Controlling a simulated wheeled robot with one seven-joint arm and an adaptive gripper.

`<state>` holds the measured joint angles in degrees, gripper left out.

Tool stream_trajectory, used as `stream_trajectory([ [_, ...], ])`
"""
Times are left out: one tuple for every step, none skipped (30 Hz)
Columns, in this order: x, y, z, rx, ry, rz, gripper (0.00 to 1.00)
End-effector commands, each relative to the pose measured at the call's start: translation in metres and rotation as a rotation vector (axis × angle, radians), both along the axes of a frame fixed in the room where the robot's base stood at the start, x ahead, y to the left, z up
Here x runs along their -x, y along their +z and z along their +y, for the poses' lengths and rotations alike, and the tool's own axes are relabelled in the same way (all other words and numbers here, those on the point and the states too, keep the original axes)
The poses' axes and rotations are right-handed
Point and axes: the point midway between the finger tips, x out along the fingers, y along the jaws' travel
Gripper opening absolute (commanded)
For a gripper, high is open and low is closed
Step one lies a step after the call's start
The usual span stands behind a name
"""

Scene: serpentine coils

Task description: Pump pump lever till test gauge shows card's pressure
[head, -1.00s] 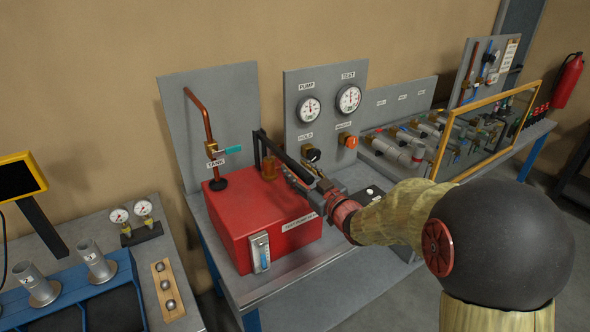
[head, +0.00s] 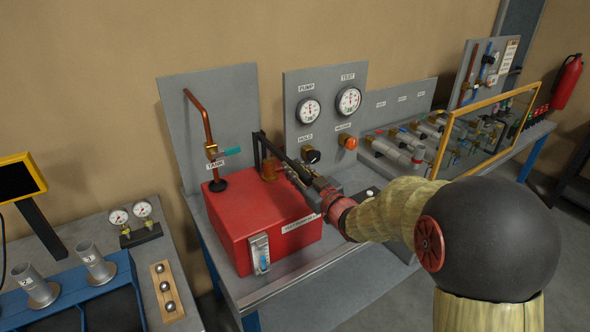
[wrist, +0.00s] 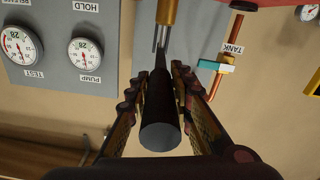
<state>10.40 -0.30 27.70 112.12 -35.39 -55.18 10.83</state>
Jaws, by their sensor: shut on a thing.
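My gripper (head: 298,172) is shut on the dark pump lever (head: 268,146) above the red test pump (head: 250,225). In the wrist view, the lever's round dark end (wrist: 166,137) lies between the two fingers (wrist: 162,100). The white test gauge (head: 348,101) is on the grey panel, right of the pump gauge (head: 309,111). Both also show upside down in the wrist view, the test gauge (wrist: 19,46) and the pump gauge (wrist: 84,52). Their exact readings are too small to tell. A white card with unreadable print (head: 508,54) hangs on the far right board; I cannot tell whether it gives the pressure.
Below the gauges are the black hold knob (head: 311,155) and orange release knob (head: 348,141). A copper pipe with a teal-handled tank valve (head: 229,152) rises behind the pump.

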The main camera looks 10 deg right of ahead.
Motion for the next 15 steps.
stream_trajectory([
  [0.0001,-0.0001,0.0001,0.0,0.0,0.0,0.08],
  [0.0001,-0.0001,0.0001,0.0,0.0,0.0,0.06],
  [0.0001,-0.0001,0.0001,0.0,0.0,0.0,0.04],
  [0.0001,-0.0002,0.0001,0.0,0.0,0.0,0.02],
  [0.0001,-0.0002,0.0001,0.0,0.0,0.0,0.01],
  [0.0001,-0.0002,0.0001,0.0,0.0,0.0,0.0],
  [0.0001,-0.0002,0.0001,0.0,0.0,0.0,0.0],
  [0.0001,-0.0002,0.0001,0.0,0.0,0.0,0.0],
  [0.0001,-0.0002,0.0001,0.0,0.0,0.0,0.0],
  [0.0001,-0.0002,0.0001,0.0,0.0,0.0,0.0],
  [0.0002,-0.0004,0.0002,0.0,0.0,0.0,0.0],
  [0.0002,-0.0004,0.0002,0.0,0.0,0.0,0.0],
  [0.0002,-0.0004,0.0002,0.0,0.0,0.0,0.0],
  [0.0002,-0.0004,0.0002,0.0,0.0,0.0,0.0],
  [0.0002,-0.0004,0.0002,0.0,0.0,0.0,0.0],
])
